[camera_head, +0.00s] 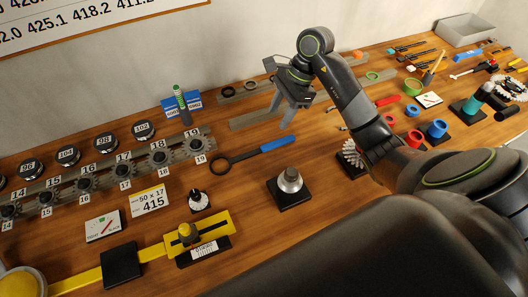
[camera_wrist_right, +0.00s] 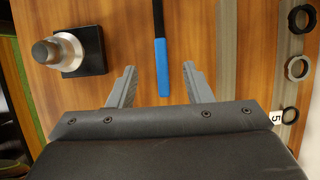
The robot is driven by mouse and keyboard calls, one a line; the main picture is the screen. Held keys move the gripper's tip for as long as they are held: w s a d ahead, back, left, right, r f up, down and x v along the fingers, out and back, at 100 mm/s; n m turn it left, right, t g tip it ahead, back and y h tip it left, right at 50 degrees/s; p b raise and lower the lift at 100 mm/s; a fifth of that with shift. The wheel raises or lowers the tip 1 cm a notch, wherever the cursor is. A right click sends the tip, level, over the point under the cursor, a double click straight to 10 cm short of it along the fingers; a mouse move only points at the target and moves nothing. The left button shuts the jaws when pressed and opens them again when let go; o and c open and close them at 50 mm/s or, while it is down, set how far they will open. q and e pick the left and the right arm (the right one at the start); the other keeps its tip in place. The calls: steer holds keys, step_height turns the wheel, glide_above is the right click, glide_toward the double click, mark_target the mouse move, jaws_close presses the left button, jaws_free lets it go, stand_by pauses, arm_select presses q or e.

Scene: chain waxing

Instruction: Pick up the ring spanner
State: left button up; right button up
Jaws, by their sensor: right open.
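The ring spanner lies flat on the wooden bench, with its dark ring (camera_head: 222,163) at the left and its blue handle (camera_head: 278,144) pointing right. My right gripper (camera_head: 285,114) is open and empty above the bench, just beyond the handle's end in the head view. In the right wrist view, the blue handle (camera_wrist_right: 161,66) lies between the lines of the two open fingers (camera_wrist_right: 160,84), apart from both. The dark shaft runs out of the top of that view, and the ring is not seen there. My left gripper is not in view.
A metal knob on a black base (camera_head: 290,183) stands in front of the spanner and also shows in the wrist view (camera_wrist_right: 62,52). A numbered rail of sprockets (camera_head: 110,178) lies left. A grey rail (camera_wrist_right: 228,60) and dark rings (camera_wrist_right: 298,67) lie beside the handle.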

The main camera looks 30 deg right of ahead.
steer(key=b, duration=0.3)
glide_above(265, 147)
steer(key=d, duration=0.2)
step_height(265, 147, down, 6)
steer(key=shift+r, duration=0.1)
steer(key=shift+f+p, duration=0.3)
steer(key=shift+p, duration=0.15)
steer(key=p+x, duration=0.2)
steer(key=x, duration=0.1)
steer(key=shift+f, duration=0.2)
steer(key=shift+a+f, duration=0.15)
steer(key=shift+f, duration=0.4)
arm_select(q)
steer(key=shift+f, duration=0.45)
arm_select(e)
steer(key=shift+f, duration=0.1)
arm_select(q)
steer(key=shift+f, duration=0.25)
arm_select(e)
steer(key=shift+f, duration=0.1)
steer(key=shift+c, duration=0.3)
jaws_close()
